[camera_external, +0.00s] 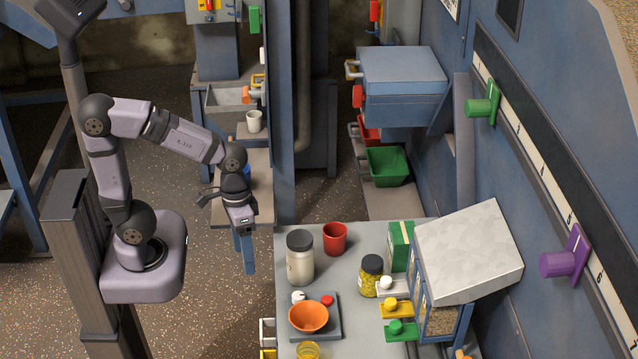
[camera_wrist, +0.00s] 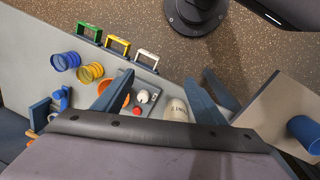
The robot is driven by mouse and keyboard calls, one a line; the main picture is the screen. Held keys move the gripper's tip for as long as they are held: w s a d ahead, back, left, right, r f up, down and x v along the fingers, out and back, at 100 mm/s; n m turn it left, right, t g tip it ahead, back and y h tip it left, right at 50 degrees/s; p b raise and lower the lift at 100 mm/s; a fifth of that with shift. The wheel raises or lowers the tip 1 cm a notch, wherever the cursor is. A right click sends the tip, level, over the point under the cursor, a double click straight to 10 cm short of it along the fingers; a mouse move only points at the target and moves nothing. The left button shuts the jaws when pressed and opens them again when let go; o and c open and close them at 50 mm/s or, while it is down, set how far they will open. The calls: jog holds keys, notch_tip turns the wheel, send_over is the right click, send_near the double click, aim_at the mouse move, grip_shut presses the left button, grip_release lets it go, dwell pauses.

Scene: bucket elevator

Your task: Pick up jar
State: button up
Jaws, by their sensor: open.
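A large jar (camera_external: 300,262) with a dark lid and pale contents stands upright on the grey table. In the wrist view, the pale jar (camera_wrist: 177,110) shows between the fingers, nearer the right one, partly cut off by my gripper body. A smaller dark-lidded jar (camera_external: 371,276) with yellow-green contents stands further right. My gripper (camera_external: 245,253) is open and empty, pointing down left of the table and apart from the large jar. Its spread fingers (camera_wrist: 164,76) also show in the wrist view.
An orange bowl (camera_external: 308,317) rests on a grey scale beside the large jar. A red cup (camera_external: 335,238) stands behind it. A green box (camera_external: 400,245) and a slanted-top bin (camera_external: 468,250) are to the right. A blue cup (camera_wrist: 305,132) stands on a separate shelf.

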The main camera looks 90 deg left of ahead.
jog(key=w+d+f+n+t+h+b, duration=0.1)
jog(key=w+d+f+n+h+b, duration=0.2)
jog(key=w+n, duration=0.35)
notch_tip(320, 180, up, 3)
jog(key=n+t+h+b, duration=0.5)
jog(key=n+t+b, duration=0.4)
jog(key=n+b, duration=0.65)
send_over(382, 275)
jog(key=s+a+p, duration=0.2)
jog(key=shift+w+d+r+n, duration=0.1)
jog(key=shift+n, duration=0.5)
jog(key=shift+w+r+n, duration=0.1)
jog(key=shift+n, duration=0.5)
notch_tip(382, 275, down, 4)
jog(key=shift+d+r+p, duration=0.1)
jog(key=shift+r+p, duration=0.05)
jog(key=shift+p, duration=0.25)
jog(key=shift+s+f, duration=0.1)
jog(key=shift+f, duration=1.75)
notch_tip(382, 275, down, 4)
jog(key=shift+r+b, duration=0.25)
jog(key=shift+b, duration=0.2)
jog(key=x, duration=0.2)
jog(key=shift+d+f, duration=0.15)
jog(key=shift+f, duration=0.25)
jog(key=shift+w+d+f, duration=0.1)
jog(key=shift+w+d, duration=0.05)
jog(key=shift+w, duration=0.2)
jog(key=c, duration=1.4)
